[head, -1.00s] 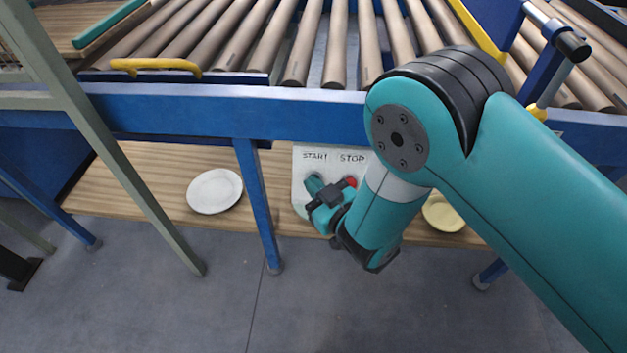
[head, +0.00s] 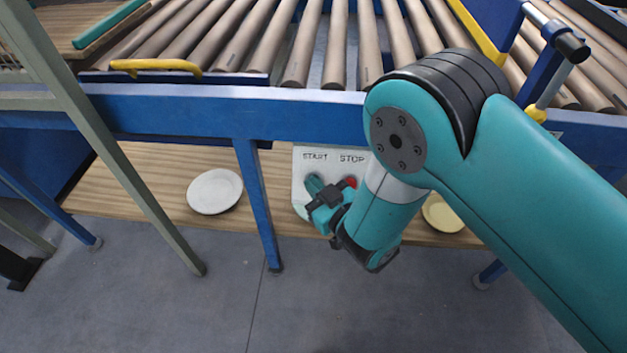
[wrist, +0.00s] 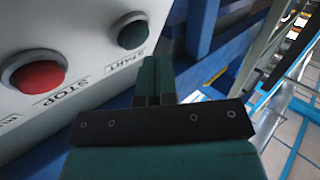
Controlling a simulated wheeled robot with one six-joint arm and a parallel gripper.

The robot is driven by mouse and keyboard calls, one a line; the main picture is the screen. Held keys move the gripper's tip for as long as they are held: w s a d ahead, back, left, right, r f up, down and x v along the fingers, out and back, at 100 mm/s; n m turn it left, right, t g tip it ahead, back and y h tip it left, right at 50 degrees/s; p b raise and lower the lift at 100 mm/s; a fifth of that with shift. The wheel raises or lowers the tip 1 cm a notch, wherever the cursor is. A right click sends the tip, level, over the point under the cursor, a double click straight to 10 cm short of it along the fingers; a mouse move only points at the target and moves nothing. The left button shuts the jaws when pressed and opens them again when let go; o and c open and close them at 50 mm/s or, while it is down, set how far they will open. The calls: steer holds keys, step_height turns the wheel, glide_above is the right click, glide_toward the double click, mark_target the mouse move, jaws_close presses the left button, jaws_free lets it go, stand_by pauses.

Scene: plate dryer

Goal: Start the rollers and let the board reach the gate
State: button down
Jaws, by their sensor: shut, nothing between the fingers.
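A pale control panel (head: 301,170) hangs under the conveyor's front beam, labelled START and STOP. In the wrist view, the green START button (wrist: 131,33) is at the upper middle and the red STOP button (wrist: 37,74) at the left. My gripper (wrist: 153,66) is shut and empty, its tips close below the START button in that picture, with a visible gap. In the head view, my gripper covers part of the panel, and the red STOP button (head: 350,182) shows beside it. The brown rollers (head: 335,45) are bare in the middle. A wooden board (head: 75,22) shows at the upper left.
A white plate (head: 214,191) and a yellowish plate (head: 443,213) lie on the wooden shelf (head: 160,170) below. A blue leg (head: 257,205) stands left of the panel. A yellow handle (head: 155,65) is on the conveyor edge. The grey floor in front is clear.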

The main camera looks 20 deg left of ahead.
steer(key=shift+w+a+f+p, duration=0.1)
steer(key=shift+w+f+p, duration=0.15)
steer(key=shift+p, duration=0.55)
steer(key=shift+s+r+b, duration=0.1)
steer(key=shift+s+b, duration=0.05)
steer(key=shift+b, duration=0.5)
steer(key=shift+s+r, duration=0.15)
steer(key=shift+r, duration=0.05)
steer(key=shift+s+b, duration=0.15)
steer(key=shift+b, duration=0.5)
steer(key=s+b, duration=0.1)
steer(key=s+r+b, duration=0.1)
steer(key=s+d+r+b, duration=0.1)
steer(key=s, duration=0.1)
steer(key=shift+r+b, duration=0.25)
steer(key=shift+b, duration=0.1)
